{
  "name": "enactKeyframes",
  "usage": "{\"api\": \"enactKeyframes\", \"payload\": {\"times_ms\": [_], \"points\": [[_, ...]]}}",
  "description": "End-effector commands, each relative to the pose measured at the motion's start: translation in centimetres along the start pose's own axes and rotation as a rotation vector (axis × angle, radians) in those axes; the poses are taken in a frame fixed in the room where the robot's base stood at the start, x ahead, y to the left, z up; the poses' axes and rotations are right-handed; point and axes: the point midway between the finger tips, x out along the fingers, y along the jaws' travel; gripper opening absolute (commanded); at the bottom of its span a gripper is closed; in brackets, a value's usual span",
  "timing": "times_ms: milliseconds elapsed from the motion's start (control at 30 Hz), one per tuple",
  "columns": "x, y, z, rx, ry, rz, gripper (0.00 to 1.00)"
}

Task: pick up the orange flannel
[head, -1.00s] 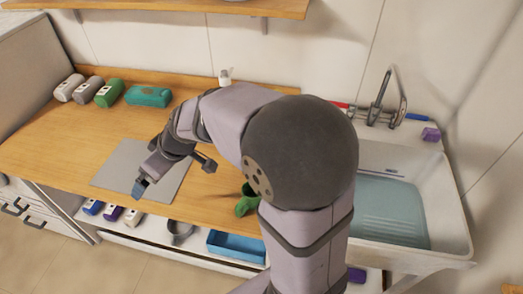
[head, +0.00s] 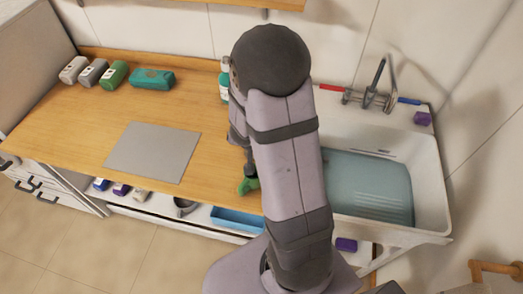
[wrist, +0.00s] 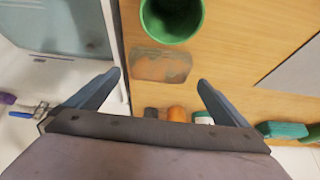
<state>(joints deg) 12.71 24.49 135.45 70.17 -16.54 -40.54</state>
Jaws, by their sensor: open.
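An orange item, probably the rolled orange flannel (wrist: 177,114), shows in the wrist view just above my gripper's palm bar, which partly hides it. It stands between a dark grey item (wrist: 152,113) and a white bottle (wrist: 203,117). In the head view I cannot make out the orange item; my arm covers that part of the counter. My gripper (wrist: 159,79) is open and empty, its two fingers spread wide over the counter. The fingers frame the orange item at a distance from it.
A green cup (wrist: 172,16) and a translucent brownish dish (wrist: 160,66) lie near the fingertips. The sink (head: 435,190) is on the right. Rolled white (head: 74,69), grey (head: 92,72) and green (head: 114,74) cloths and a teal pouch (head: 152,79) line the back left. The grey mat (head: 152,152) is bare.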

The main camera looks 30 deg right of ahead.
Motion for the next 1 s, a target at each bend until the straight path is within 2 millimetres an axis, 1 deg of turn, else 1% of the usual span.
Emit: {"api": "enactKeyframes", "payload": {"times_ms": [33,167,233,500,600,700,933,967,1000], "points": [[0.4,0.0,0.1,0.0,0.0,0.0,1.0],[0.5,0.0,0.0,0.0,0.0,-0.001,1.0],[0.9,0.0,0.1,0.0,-0.001,-0.001,1.0],[4.2,0.2,0.1,-0.001,-0.002,-0.001,1.0],[5.1,0.2,0.1,-0.002,-0.002,-0.002,1.0],[5.5,0.1,0.0,-0.001,-0.001,-0.002,1.0],[5.5,0.1,-0.1,-0.001,0.0,-0.002,1.0],[5.5,0.1,-0.1,-0.001,0.0,-0.002,0.98],[5.5,0.1,-0.1,-0.001,0.0,-0.002,0.88]]}}
